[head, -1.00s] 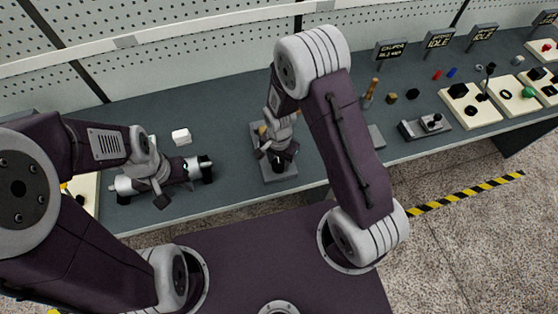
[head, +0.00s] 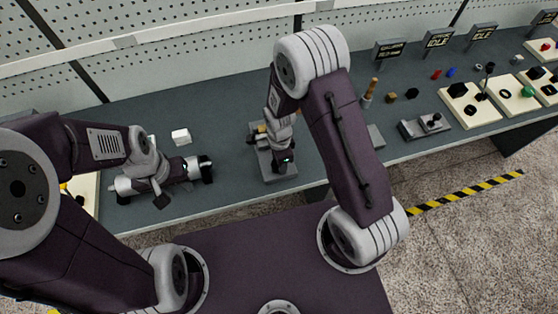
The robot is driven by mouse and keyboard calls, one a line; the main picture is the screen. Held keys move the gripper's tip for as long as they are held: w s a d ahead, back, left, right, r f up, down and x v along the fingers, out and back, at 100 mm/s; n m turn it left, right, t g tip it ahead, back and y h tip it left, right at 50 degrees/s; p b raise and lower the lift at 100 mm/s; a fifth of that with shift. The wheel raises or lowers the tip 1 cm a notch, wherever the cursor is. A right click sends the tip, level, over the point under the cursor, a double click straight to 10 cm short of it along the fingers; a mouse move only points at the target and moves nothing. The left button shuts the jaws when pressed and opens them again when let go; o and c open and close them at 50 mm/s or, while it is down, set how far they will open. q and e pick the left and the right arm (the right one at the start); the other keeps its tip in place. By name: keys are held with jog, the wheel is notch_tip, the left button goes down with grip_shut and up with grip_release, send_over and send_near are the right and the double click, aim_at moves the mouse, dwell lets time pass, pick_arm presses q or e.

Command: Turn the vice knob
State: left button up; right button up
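The vice (head: 279,177) is a grey block on the bench with a small yellowish part at its back left. My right gripper (head: 284,162) is over the front of the vice, pointing down, with its green light showing. Its fingers and the vice knob are hidden behind the gripper body and wrist, so I cannot tell whether they touch. My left gripper (head: 207,169) is off to the left of the vice, apart from it, above the bench. Its two dark fingertips look spread, with nothing seen between them.
To the right are a wooden-handled tool (head: 370,91), a grey fixture (head: 425,126) and cream boards (head: 470,105) with knobs. A pegboard wall closes the back. Bench is clear between the cube and vice.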

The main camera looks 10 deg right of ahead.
jog(key=shift+w+r, duration=0.1)
jog(key=shift+w, duration=0.05)
dwell(0.3)
jog(key=o, duration=1.1)
jog(key=shift+o, duration=1.3)
notch_tip(320, 180, up, 9)
jog(key=b, duration=0.1)
jog(key=shift+d, duration=0.1)
